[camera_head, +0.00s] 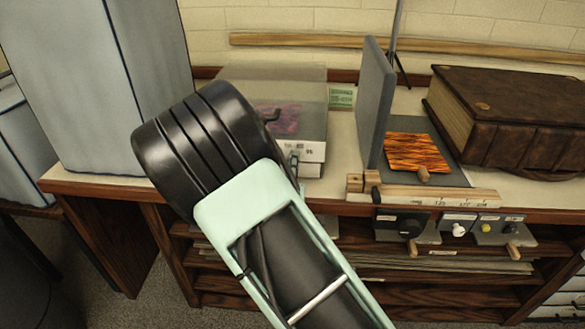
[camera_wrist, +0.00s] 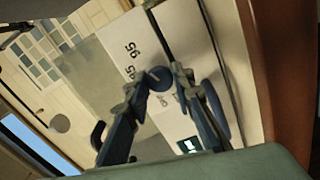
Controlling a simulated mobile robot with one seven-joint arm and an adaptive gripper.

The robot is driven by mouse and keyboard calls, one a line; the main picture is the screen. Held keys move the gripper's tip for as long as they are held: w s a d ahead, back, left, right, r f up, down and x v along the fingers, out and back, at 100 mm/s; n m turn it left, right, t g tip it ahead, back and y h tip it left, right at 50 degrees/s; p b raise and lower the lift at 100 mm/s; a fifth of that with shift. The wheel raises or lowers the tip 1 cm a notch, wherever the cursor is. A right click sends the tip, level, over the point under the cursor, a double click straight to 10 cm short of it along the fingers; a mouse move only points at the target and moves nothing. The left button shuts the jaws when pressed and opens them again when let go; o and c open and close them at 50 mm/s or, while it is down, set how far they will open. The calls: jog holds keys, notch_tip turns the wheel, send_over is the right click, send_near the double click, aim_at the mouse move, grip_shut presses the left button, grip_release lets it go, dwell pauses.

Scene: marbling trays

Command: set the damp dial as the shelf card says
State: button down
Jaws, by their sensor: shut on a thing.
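My gripper (camera_wrist: 157,80) is shut on a dark round dial (camera_wrist: 160,78) on a white front panel (camera_wrist: 148,60) in the wrist view. A finger lies on each side of the dial. Printed numbers on the panel, among them 95, show beside it. In the head view the panel (camera_head: 313,152) belongs to a grey see-through box (camera_head: 310,95) with a purple marbled sheet inside; my arm hides the dial and most of my gripper there. A small green card (camera_head: 341,97) stands behind the box to the right; its writing is too small to read surely.
Right of the box stand an upright grey board (camera_head: 374,100), an orange marbled sheet (camera_head: 418,152) and a large brown book (camera_head: 510,115). Control boxes with a black knob (camera_head: 410,226) and a white knob (camera_head: 458,229) sit below the bench edge. A tall grey-blue case (camera_head: 90,80) stands left.

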jog(key=m+b, duration=0.1)
jog(key=m, duration=0.1)
jog(key=shift+f+m+b, duration=0.15)
jog(key=shift+m+b, duration=0.25)
jog(key=m+b, duration=0.3)
jog(key=m, duration=0.1)
jog(key=shift+b, duration=0.3)
jog(key=m+b, duration=0.4)
jog(key=m, duration=0.1)
jog(key=shift+m+b, duration=0.6)
jog(key=shift+m, duration=0.1)
jog(key=c, duration=1.7)
grip_release()
jog(key=shift+o, duration=0.2)
jog(key=shift+s, duration=0.1)
